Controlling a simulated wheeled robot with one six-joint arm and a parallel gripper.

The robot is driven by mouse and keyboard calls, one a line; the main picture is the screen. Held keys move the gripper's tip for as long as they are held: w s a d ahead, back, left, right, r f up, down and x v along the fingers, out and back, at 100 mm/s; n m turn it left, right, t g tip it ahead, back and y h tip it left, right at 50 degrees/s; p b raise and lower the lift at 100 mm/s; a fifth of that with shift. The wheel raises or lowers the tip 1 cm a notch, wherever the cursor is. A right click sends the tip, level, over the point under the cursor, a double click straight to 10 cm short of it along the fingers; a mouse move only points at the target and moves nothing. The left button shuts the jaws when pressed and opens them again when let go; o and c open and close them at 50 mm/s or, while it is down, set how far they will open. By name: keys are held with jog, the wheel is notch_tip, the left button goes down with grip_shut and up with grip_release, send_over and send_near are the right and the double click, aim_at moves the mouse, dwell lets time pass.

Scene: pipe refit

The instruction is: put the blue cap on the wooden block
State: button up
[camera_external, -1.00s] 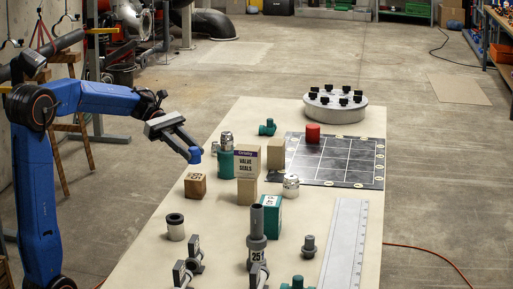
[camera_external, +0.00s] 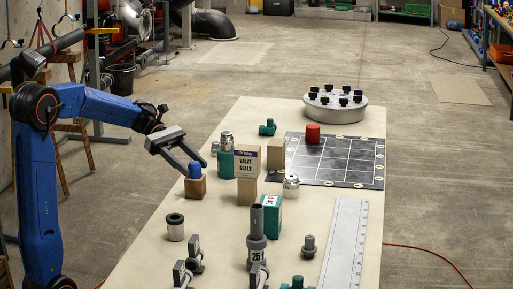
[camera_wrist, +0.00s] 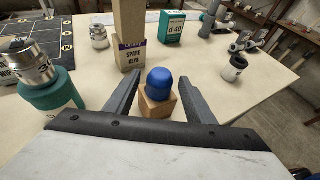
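The blue cap (camera_external: 195,170) sits upright on top of the wooden block (camera_external: 195,188), near the left edge of the table. In the wrist view the cap (camera_wrist: 159,84) rests on the block (camera_wrist: 157,104), between the lines of my two fingers. My gripper (camera_external: 187,160) is open, with its fingers apart beside the cap. In the wrist view a gap shows between the left finger and the cap; the right finger (camera_wrist: 190,95) is close to the cap, and I cannot tell whether it touches. The block's lower part shows little in the wrist view.
A teal jar (camera_external: 226,165) with a metal fitting and a stacked "Valve Seals" box (camera_external: 248,160) stand right of the block. A grey-and-white cylinder (camera_external: 175,228) stands in front. The table (camera_external: 225,260) is bare around the block's front side.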

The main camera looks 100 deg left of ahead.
jog(key=shift+r, duration=0.1)
jog(key=shift+s+a+r, duration=0.1)
jog(key=shift+s+r, duration=0.05)
jog(key=v, duration=1.1)
jog(key=shift+s+a, duration=0.2)
jog(key=shift+s, duration=0.1)
